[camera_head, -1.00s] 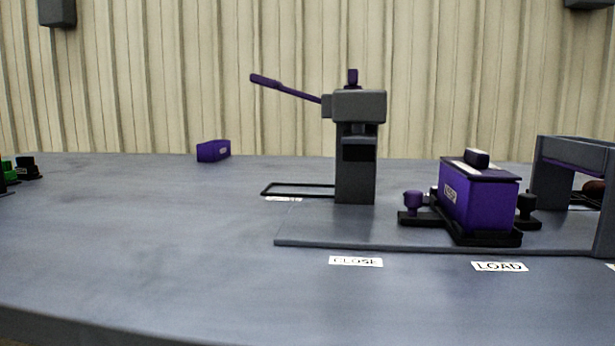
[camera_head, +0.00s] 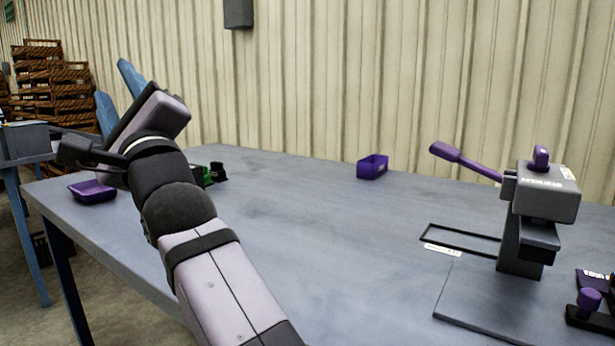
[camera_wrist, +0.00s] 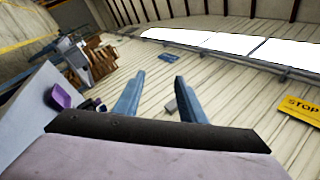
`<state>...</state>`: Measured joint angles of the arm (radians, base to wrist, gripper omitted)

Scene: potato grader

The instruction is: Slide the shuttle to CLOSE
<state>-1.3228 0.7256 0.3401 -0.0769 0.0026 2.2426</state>
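The shuttle (camera_head: 589,304) is cut off by the right edge of the head view. Its black end with an upright purple knob shows, lying on the grey base plate (camera_head: 480,311) to the right of the grey post (camera_head: 518,247). The rest of the shuttle and the CLOSE label are out of view now. My gripper (camera_head: 112,82) is raised over the table's far left side, well away from the shuttle. Its two blue fingers stand apart and hold nothing; the wrist view also shows them apart (camera_wrist: 159,76).
The grey post carries a purple lever (camera_head: 465,161). A purple bin (camera_head: 372,167) stands at the back, and a purple tray (camera_head: 92,191) lies at the left. Green and black items (camera_head: 214,174) sit behind my arm. The table (camera_head: 310,215) is clear in the middle.

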